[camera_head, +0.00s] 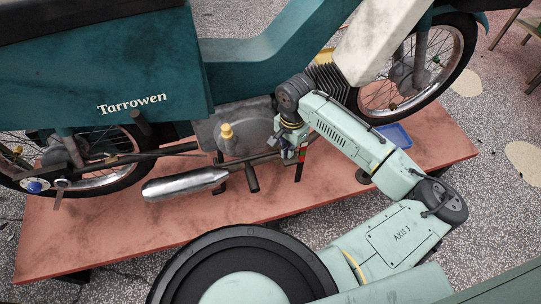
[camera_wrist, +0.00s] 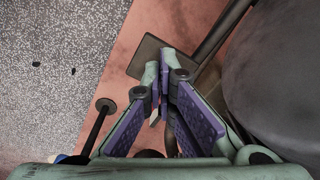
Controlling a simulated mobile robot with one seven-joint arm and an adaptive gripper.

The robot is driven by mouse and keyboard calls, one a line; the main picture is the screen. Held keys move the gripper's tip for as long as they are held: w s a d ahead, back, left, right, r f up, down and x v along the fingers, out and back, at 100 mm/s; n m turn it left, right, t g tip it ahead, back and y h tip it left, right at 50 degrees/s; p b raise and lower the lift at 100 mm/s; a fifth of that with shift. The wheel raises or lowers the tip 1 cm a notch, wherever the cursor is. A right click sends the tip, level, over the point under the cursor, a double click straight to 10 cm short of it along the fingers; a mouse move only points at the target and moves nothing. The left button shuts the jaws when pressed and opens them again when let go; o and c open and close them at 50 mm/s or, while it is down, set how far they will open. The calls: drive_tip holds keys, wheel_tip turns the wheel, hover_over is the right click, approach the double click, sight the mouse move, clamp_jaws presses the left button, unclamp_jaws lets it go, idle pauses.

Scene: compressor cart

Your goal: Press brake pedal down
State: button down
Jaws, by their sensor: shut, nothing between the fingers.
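The motorbike (camera_head: 155,70) stands side-on with its engine and silver exhaust towards me. My gripper (camera_head: 299,172) points down beside the engine, to the right of the black footpeg (camera_head: 252,178). In the wrist view my gripper (camera_wrist: 162,82) has its fingertips together, with nothing held between them. A flat dark pad, which looks like the brake pedal (camera_wrist: 143,58), lies just beyond and partly behind the fingertips. I cannot tell whether they touch it or how far down it sits. In the head view I cannot make the pedal out behind my gripper.
The red platform (camera_head: 440,150) lies under the bike. A silver exhaust (camera_head: 185,184) and yellow-capped engine (camera_head: 227,132) are to the gripper's left. A blue tray (camera_head: 394,134) lies to the right. In the wrist view, a dark rod with a round end (camera_wrist: 105,105) stands left of the fingers.

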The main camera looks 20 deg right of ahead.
drive_tip(key=shift+f+b, duration=0.95)
drive_tip(key=shift+f, duration=1.15)
drive_tip(key=shift+r, duration=0.1)
drive_tip(key=shift+s, duration=0.1)
idle(1.4)
wheel_tip(320, 180, up, 11)
drive_tip(key=p, duration=1)
drive_tip(key=shift+f, duration=0.2)
drive_tip(key=shift+r+b, duration=0.3)
drive_tip(key=shift+r, duration=1.9)
